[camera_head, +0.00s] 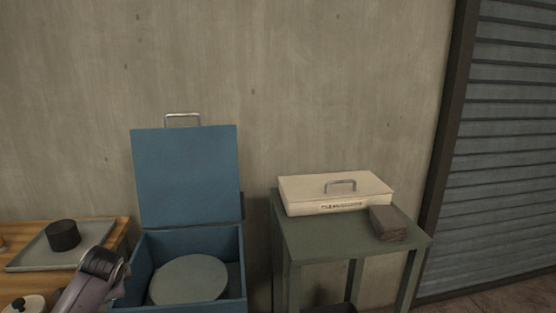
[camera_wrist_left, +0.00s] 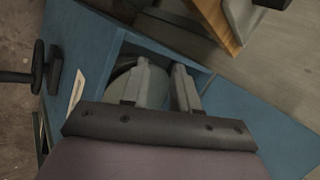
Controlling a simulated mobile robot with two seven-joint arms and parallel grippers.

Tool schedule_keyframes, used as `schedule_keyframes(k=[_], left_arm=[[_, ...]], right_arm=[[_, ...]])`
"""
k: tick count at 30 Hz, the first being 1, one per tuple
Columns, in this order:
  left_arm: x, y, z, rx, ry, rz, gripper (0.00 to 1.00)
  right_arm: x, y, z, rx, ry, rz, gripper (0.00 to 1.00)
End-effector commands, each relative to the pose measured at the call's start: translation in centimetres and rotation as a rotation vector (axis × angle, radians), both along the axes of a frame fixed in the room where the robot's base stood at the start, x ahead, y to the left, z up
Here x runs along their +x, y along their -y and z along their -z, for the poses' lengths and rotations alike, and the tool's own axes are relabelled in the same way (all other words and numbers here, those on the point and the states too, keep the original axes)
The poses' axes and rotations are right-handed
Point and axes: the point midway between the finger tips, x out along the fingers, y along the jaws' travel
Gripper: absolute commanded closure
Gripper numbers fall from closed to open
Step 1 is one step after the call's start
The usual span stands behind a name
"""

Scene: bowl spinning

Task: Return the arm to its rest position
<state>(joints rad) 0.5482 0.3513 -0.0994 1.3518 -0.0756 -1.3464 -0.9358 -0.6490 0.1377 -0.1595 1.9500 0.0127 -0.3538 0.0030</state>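My left arm comes in at the lower left of the head view, with a dark wrist joint beside the open blue box (camera_head: 243,262). My left gripper (camera_wrist_left: 165,72) shows in the left wrist view. Its two grey fingers are apart with nothing seen between them, so it is open. They are over the blue box, whose interior holds a round grey-green disc (camera_head: 188,280). Part of the disc also shows behind the fingers in the left wrist view (camera_wrist_left: 120,86). My right gripper is in neither view.
The box's blue lid (camera_head: 187,175) stands upright. At left, a wooden table (camera_head: 122,232) bears a grey tray (camera_head: 30,258) with a black cylinder (camera_head: 63,235). At right, a green table (camera_head: 300,245) bears a cream case (camera_head: 335,192) and a folded brown cloth (camera_head: 388,223).

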Motion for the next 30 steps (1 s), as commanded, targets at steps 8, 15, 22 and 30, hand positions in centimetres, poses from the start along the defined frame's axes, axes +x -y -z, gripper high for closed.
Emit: schedule_keyframes(k=[8,15,22,30], left_arm=[[6.5,2.4,-5.4,-0.286,0.574,-0.093,0.71],[9.2,4.8,-11.2,-0.619,0.965,-0.102,0.71],[7.9,7.6,-10.0,-0.827,1.062,-0.09,0.71],[0.8,12.4,0.3,-0.879,0.892,-0.111,0.71]], right_arm=[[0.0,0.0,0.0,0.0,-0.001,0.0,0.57],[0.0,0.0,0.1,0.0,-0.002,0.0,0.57],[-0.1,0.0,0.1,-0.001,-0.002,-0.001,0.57],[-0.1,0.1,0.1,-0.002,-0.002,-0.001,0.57]])
